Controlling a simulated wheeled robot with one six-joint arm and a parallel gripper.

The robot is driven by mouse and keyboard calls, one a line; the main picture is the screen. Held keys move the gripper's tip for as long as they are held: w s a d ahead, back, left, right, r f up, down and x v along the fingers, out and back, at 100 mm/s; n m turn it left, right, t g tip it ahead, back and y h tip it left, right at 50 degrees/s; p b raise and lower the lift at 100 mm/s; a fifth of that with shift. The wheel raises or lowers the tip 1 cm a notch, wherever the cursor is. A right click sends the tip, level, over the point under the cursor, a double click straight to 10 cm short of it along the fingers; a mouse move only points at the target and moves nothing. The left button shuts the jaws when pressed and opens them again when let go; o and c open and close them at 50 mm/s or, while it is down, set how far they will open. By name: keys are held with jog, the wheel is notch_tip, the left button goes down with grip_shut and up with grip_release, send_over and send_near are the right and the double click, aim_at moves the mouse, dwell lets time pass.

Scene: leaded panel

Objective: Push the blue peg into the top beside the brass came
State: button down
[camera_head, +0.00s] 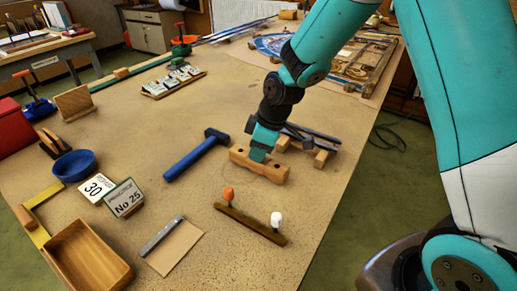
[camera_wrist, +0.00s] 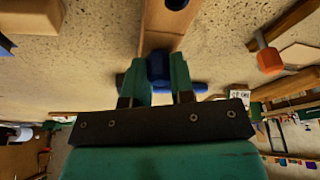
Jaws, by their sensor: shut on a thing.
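My gripper (camera_head: 259,153) points down over a wooden block with dark holes (camera_head: 274,173). In the wrist view its teal fingers (camera_wrist: 161,82) are shut on the blue peg (camera_wrist: 160,66). The wooden block (camera_wrist: 162,30) reaches from the top edge toward the peg, and one dark hole shows in it. In the head view the fingers hide the peg and the middle of the block. I cannot tell whether the peg's tip is in a hole or only above the block. I cannot surely pick out the brass came.
A blue hammer (camera_head: 196,154) lies left of the block. A brown strip with orange and white knobs (camera_head: 250,224) lies in front. Dark metal strips (camera_head: 318,136) rest on small blocks behind right. The leaded panel (camera_head: 360,62) is at the back. Bare table surrounds the block's left side.

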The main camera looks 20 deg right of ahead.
jog(key=shift+r+p, duration=0.7)
jog(key=shift+r, duration=0.2)
dwell(0.8)
jog(key=shift+r+p, duration=1.2)
jog(key=shift+r, duration=0.35)
